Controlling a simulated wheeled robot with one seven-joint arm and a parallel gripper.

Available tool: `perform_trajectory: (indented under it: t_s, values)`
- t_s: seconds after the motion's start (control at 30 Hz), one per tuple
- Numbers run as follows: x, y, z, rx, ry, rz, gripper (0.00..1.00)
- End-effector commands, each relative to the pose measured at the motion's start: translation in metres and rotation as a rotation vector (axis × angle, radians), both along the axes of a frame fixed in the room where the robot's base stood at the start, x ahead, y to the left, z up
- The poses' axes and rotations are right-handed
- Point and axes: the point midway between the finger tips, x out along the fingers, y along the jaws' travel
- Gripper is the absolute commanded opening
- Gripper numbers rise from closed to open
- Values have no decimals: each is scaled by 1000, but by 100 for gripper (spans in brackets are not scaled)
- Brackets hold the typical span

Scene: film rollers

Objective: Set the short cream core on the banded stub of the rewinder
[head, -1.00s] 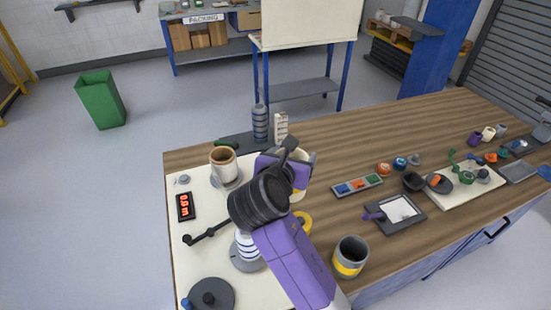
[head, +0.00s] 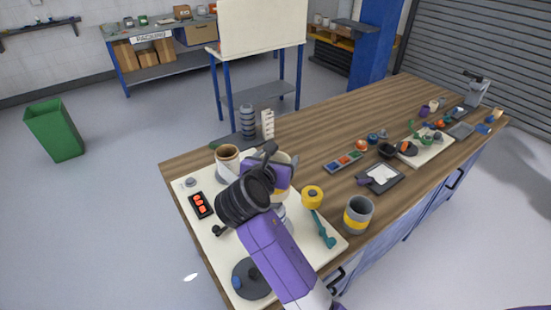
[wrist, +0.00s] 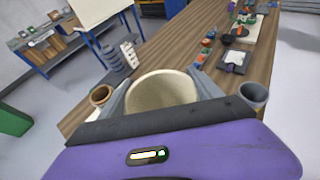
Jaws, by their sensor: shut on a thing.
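My gripper (head: 270,172) is shut on the short cream core (wrist: 162,92), whose open round end faces up between the fingers in the wrist view. In the head view the core (head: 287,158) is mostly behind my gripper. The rewinder (head: 213,240) is the cream board at the left end of the bench. Its banded stub (head: 281,212), white with blue bands, is largely hidden by my arm, just below the gripper in the picture. I cannot tell the gap between core and stub.
A brown core (head: 228,153) stands on the rewinder's far left. A yellow-topped teal handle (head: 322,225) is right of the stub. A grey cup with a yellow band (head: 357,218) stands near the bench's front edge. A tray of coloured parts (head: 345,161) lies farther right.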

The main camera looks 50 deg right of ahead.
Motion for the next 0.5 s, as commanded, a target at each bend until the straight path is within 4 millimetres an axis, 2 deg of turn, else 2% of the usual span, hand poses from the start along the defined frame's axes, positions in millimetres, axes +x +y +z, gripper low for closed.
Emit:
perform_trajectory:
  t_s: [0.5]
  values:
    - [1,1,-30,-1,-1,2,25]
